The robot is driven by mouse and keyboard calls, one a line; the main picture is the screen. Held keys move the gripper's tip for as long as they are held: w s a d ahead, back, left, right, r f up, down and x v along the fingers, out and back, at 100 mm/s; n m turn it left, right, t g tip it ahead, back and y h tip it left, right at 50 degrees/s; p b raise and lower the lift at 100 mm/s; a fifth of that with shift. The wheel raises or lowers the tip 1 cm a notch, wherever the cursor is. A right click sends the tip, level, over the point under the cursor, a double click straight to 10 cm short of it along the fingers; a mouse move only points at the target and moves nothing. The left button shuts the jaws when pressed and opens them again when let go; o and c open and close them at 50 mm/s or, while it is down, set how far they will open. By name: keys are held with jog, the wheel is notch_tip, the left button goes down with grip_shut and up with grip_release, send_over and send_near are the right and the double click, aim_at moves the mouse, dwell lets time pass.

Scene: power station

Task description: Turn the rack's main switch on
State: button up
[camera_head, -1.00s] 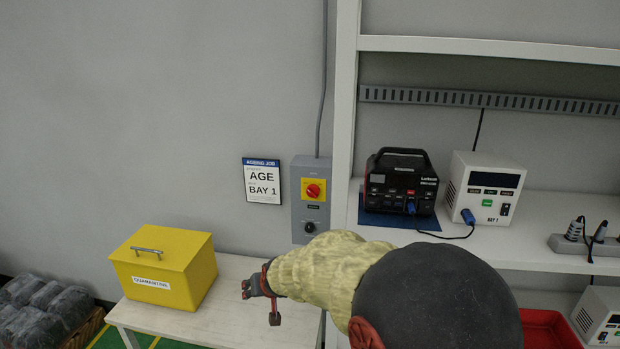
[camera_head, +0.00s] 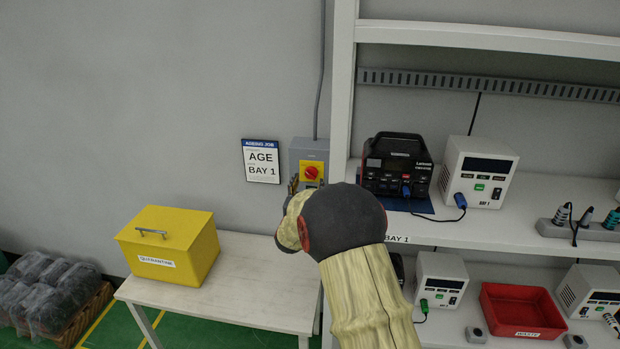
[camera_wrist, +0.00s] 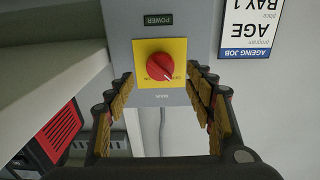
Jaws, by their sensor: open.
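The rack's main switch is a red rotary knob (camera_head: 311,173) on a yellow plate, set in a grey box (camera_head: 310,148) on the wall left of the rack. In the wrist view, upside down, the red knob (camera_wrist: 160,66) sits on its yellow plate with a small dark "POWER" label above it in the picture. My gripper (camera_wrist: 160,95) is open, with its fingers to either side of the knob and nothing between them. In the head view my arm hides the lower part of the box and most of my gripper (camera_head: 307,187).
The white rack (camera_head: 343,90) stands just right of the box, holding a black power unit (camera_head: 396,165) and a white Bay 1 tester (camera_head: 478,170). A yellow quarantine box (camera_head: 168,245) stands on a table below. An "AGE BAY 1" sign (camera_head: 261,161) hangs left of the switch.

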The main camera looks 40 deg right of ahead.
aim_at(310, 176)
jog(key=shift+x, duration=2.25)
jog(key=c, duration=1.1)
jog(key=shift+c, duration=0.4)
